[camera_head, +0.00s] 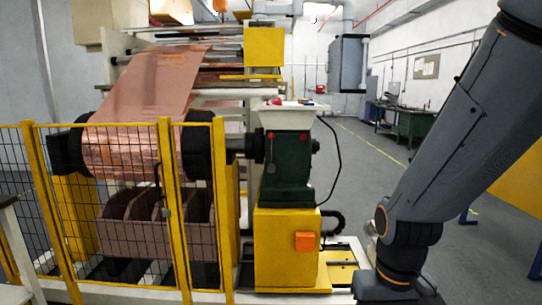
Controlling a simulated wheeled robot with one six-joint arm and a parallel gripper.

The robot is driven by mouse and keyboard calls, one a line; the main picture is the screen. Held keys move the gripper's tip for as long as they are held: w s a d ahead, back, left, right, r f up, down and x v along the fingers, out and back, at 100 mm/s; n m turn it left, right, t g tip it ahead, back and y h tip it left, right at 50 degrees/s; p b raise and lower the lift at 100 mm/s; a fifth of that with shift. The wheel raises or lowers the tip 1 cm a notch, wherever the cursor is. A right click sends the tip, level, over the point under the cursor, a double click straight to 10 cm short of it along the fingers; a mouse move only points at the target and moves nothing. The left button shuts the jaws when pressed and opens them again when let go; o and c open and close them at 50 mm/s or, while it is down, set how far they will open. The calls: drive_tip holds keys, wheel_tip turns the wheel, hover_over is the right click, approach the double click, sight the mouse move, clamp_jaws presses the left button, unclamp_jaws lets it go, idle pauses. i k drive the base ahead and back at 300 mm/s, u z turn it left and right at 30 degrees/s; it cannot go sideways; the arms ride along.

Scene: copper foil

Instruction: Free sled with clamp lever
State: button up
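The likely sled is the yellow pedestal (290,250) with a dark green housing (287,168) on top, standing on a pale base with a yellow plate (341,272) at its right. I cannot pick out the clamp lever for certain. A black rounded part (332,221) sticks out at the pedestal's right side, and an orange box (305,241) sits on its front. My arm comes down from the upper right, and its wrist is at the bottom edge, just right of the base. My gripper's fingers do not show; whether they touch anything is hidden.
A yellow-framed mesh fence (110,200) stands at the left, before a copper foil roll (120,150) on a shaft joined to the green housing. A black cable (336,160) hangs from the housing top. Grey floor (470,240) is open at the right, toward a workbench (408,120).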

sight(271, 167)
drive_tip(key=z, duration=0.2)
drive_tip(key=i, duration=1.05)
drive_tip(key=u, duration=0.25)
